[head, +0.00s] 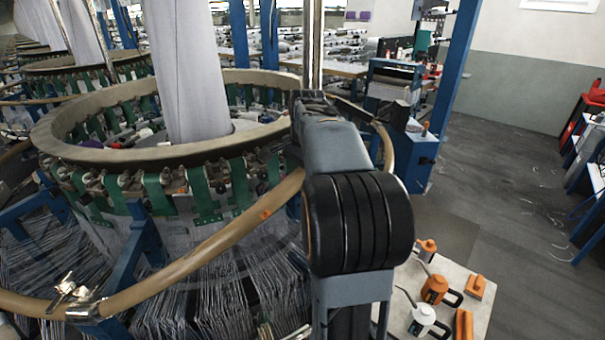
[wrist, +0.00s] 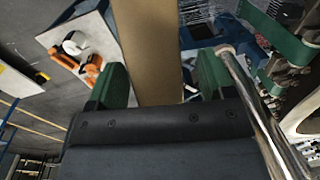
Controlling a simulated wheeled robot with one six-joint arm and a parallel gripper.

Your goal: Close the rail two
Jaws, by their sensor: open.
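A tan tubular rail (head: 200,255) curves around the front of the circular loom (head: 120,210) in the head view, with an orange mark on it. A metal fitting with a small handle (head: 68,288) sits on it at lower left. A further tan rail piece (head: 386,150) shows right of my arm; I cannot tell which is rail two. In the wrist view my gripper (wrist: 162,80) is open, its two green fingers on either side of a tan rail (wrist: 150,45). Gaps show between rail and fingers. My arm hides the gripper in the head view.
A pale table (head: 460,300) with orange and white oil cans and orange blocks stands at lower right. A blue post (head: 455,90) rises behind it. Grey floor (head: 500,180) is open at right. Loom threads hang below the rail.

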